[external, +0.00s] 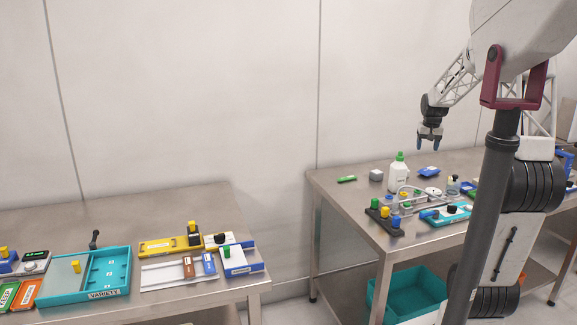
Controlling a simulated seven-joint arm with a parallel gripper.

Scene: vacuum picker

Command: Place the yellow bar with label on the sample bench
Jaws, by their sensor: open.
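A yellow bar with a pale label strip (163,246) lies flat on the left steel bench (150,207), near its back right, with a dark, yellow-topped piece at its right end. My gripper (429,145) hangs with its fingers pointing down above the back of the right steel bench (330,188). I cannot tell from the picture which bench is the sample bench.
A teal tray (62,286) stands left of the yellow bar. A white rail plate (165,274) and blue-white blocks (240,262) crowd its front and right. A white bottle (398,175) stands below my gripper, near a tube rack (385,219). A gap separates the benches.

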